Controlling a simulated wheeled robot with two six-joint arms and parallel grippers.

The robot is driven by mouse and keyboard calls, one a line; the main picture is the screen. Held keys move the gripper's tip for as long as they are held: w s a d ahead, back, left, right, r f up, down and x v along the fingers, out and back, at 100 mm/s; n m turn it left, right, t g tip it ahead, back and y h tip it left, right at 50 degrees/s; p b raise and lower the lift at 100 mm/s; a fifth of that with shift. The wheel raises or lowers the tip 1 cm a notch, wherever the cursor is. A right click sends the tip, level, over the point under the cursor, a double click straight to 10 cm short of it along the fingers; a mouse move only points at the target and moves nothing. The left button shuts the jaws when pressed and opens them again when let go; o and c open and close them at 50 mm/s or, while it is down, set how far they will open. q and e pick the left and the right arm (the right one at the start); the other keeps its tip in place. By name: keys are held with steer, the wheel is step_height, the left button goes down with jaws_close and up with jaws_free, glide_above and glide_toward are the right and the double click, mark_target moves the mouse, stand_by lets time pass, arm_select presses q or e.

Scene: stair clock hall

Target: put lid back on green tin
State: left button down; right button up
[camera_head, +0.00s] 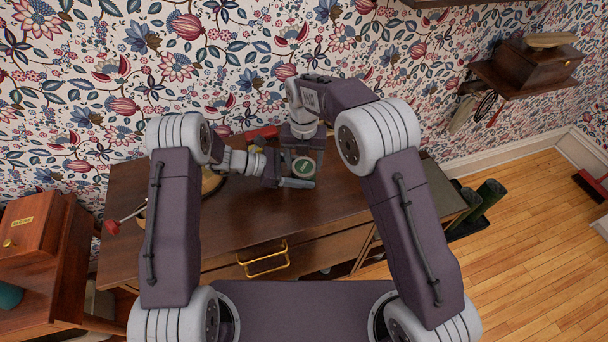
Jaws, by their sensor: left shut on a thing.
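A small round green piece with a pale rim (303,167), which looks like the tin's lid, is above the dark wooden cabinet top. My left gripper (292,172) reaches in from the left and is shut on it. My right gripper (302,143) points down just behind the green piece, close to my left gripper. Its fingers are mostly hidden, so I cannot tell whether it is open or holds anything. I cannot make out a separate tin body; the grippers cover that spot.
The cabinet top (245,215) is bare in front of the grippers. A rod with a red knob (113,227) sticks out at its left edge. A red object (262,133) lies by the wall. A brass drawer handle (264,260) juts from the front. Green boots (490,194) stand at the right.

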mark_target(304, 166)
steer(key=m, duration=0.3)
steer(key=shift+c, duration=0.2)
steer(key=o, duration=1.6)
steer(key=shift+r, duration=2.3)
steer(key=shift+m, duration=0.3)
